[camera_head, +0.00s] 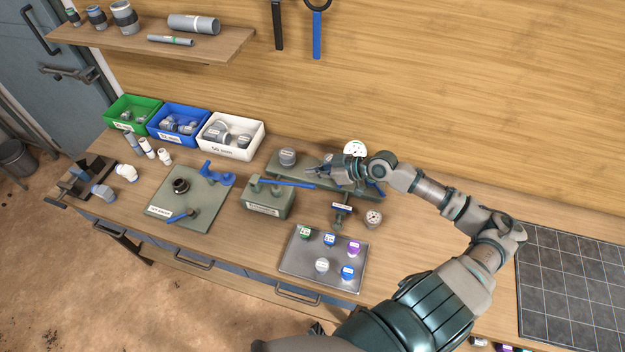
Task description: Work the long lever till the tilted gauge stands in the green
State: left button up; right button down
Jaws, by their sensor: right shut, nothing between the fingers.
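A long blue lever (294,184) lies nearly level on top of a grey-green labelled block (262,204) at the middle of the bench. Two gauges show: a white-faced one (355,148) behind my right wrist, partly hidden, and a small round one (373,218) nearer the front. Their needles and any green band are too small to read, and I cannot tell which is the tilted gauge. My right gripper (327,173) is shut and empty, over the grey-green manifold plate (287,170), just behind the lever's right end. I cannot tell if it touches anything. My left gripper is not in view.
A metal tray (290,262) with several coloured caps lies in front. Green (133,106), blue (178,110) and white (230,122) bins stand at the back left. A grey-green board (160,211) with blue-handled fittings lies left of the block. The bench right of my forearm is partly hidden.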

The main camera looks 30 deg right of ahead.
aim_at(312, 184)
jog(key=f, duration=0.3)
jog(key=shift+w+a+f+p, duration=0.3)
jog(key=shift+w+a+p, duration=0.05)
jog(key=shift+p, duration=0.05)
jog(key=shift+s+d+f, duration=0.15)
jog(key=shift+f, duration=0.35)
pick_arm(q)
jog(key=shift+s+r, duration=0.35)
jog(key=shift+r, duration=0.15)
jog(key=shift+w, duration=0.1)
